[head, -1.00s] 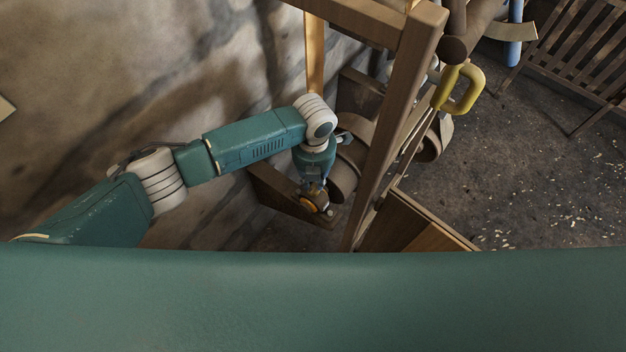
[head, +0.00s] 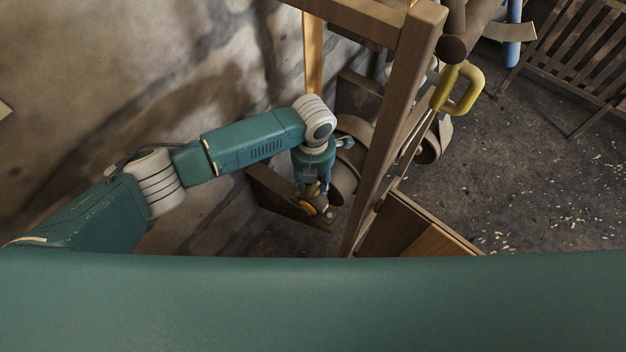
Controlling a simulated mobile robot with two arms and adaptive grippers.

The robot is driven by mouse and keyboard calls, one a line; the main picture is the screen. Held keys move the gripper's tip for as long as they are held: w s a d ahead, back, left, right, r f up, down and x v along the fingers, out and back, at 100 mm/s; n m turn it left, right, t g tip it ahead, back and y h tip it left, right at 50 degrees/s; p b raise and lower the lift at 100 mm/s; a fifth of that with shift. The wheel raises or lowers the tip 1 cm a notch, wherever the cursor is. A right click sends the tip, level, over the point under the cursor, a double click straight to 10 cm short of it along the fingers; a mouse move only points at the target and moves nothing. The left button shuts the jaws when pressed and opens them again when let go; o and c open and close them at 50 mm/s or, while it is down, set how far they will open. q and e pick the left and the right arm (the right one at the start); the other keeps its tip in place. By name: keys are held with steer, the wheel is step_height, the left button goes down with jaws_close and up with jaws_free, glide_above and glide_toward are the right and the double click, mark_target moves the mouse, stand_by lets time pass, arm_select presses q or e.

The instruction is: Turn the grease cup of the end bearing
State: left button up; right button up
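In the head view the end bearing (head: 330,213) sits on a dark wooden beam (head: 275,198) low beside the wall. A small brass-yellow part, which looks like the grease cup (head: 309,208), shows at the bearing. My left gripper (head: 312,194) points down from the teal arm, with its fingertips right at this yellow part. The fingers are small and partly overlap the bearing, so whether they touch or grip the cup is unclear. My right gripper is not in view.
A wooden frame post (head: 392,120) stands just right of my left gripper. A brown belt pulley (head: 345,180) is close behind it. A yellow handle (head: 459,90) hangs further right. A slatted wooden bench (head: 585,50) stands on open floor at the right.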

arm_select(q)
step_height(320, 180, up, 12)
stand_by(0.6)
stand_by(0.5)
